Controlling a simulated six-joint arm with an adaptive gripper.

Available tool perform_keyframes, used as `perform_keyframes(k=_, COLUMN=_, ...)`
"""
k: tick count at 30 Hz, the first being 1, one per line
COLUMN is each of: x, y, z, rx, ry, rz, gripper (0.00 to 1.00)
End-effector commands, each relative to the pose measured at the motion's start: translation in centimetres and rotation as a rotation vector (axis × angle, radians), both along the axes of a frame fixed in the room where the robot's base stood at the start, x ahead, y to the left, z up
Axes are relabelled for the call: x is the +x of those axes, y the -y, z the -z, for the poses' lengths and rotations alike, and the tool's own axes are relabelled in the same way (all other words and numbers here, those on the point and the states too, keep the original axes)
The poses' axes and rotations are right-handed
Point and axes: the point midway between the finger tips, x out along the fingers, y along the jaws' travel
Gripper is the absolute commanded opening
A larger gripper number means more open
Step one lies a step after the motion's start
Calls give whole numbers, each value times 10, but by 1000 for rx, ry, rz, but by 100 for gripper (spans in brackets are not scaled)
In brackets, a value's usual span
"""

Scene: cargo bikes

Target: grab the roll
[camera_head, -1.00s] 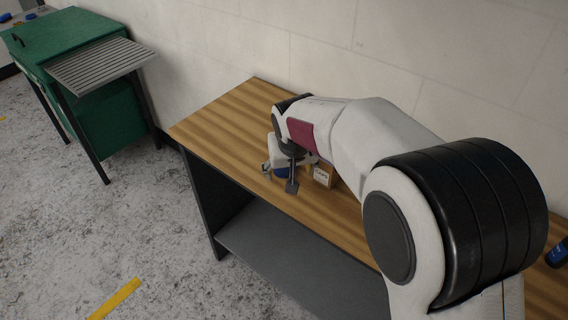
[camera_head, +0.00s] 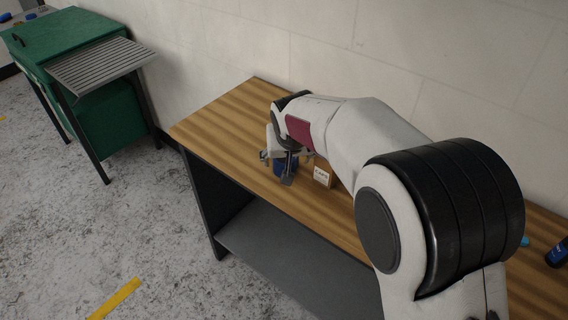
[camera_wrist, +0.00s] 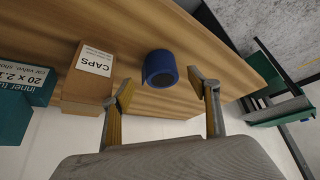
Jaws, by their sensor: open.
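The roll is a blue roll of tape (camera_wrist: 160,68) on the wooden workbench. In the wrist view it lies just beyond my open fingertips, roughly midway between them, with its dark core facing the camera. In the head view the blue roll (camera_head: 284,170) is partly hidden behind my gripper (camera_head: 277,172). My gripper (camera_wrist: 158,88) is open and empty in the wrist view, with one finger on each side of the roll's line. I cannot tell how high the fingers are above the bench.
A cardboard box labelled CAPS (camera_wrist: 89,80) stands close beside the roll, near one finger. A teal inner-tube box (camera_wrist: 22,85) is past it. The wooden bench (camera_head: 225,120) is clear toward its far-left end. A dark blue can (camera_head: 558,252) stands at the right.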

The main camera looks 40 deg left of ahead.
Motion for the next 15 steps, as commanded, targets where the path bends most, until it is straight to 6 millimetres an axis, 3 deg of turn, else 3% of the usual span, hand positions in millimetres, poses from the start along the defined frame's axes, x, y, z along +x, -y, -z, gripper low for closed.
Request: perform_keyframes(k=15, x=3, y=-3, z=5, rx=1, ry=1, rz=0, gripper=60)
